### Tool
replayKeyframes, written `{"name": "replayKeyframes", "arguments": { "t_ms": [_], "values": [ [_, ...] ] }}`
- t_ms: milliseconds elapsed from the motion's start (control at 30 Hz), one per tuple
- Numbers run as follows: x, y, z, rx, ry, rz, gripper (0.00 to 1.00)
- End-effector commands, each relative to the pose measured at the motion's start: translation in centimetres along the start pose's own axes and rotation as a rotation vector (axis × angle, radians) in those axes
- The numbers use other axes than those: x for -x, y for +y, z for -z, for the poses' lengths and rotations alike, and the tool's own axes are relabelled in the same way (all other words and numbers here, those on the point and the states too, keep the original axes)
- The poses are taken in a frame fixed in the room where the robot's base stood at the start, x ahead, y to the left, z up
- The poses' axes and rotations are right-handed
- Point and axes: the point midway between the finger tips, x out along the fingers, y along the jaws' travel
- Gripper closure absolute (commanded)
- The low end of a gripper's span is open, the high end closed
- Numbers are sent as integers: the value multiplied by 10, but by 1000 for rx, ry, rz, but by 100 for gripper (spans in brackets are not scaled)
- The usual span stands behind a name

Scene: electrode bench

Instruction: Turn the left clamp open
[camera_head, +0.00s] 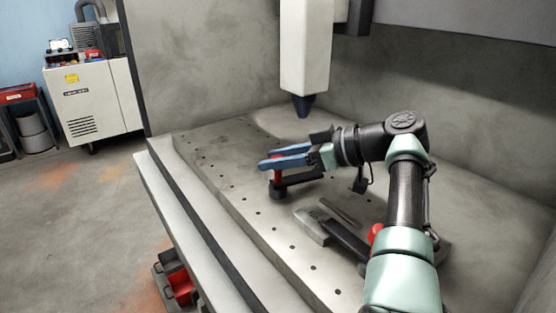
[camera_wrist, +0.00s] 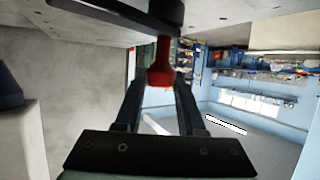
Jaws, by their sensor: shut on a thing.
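The left clamp has a red handle (camera_head: 277,171) on a dark base and a black bar (camera_head: 300,178) that reaches to the right over the bench plate. My gripper (camera_head: 270,162), with blue fingers, is shut on the red handle near its top. In the wrist view the flared red handle (camera_wrist: 161,66) stands between the two fingertips, and the picture is upside down, with the bench at the top. A second clamp, with a red handle (camera_head: 376,234) and a black bar (camera_head: 345,237), is nearer and to the right, partly hidden by my arm.
A grey metal piece (camera_head: 311,226) lies on the holed plate (camera_head: 236,205) by the second clamp's bar. A white machine head (camera_head: 306,50) with a dark blue tip (camera_head: 303,104) hangs behind my gripper. Walls stand behind and right. The plate's left part is clear.

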Motion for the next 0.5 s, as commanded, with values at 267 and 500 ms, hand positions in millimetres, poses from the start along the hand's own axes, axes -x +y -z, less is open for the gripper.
{"name": "replayKeyframes", "arguments": {
  "t_ms": [267, 500],
  "values": [
    [-1, -1, -3, -3, -6, 5, 100],
    [-1, -1, -2, -3, -5, 3, 32]
  ]
}}
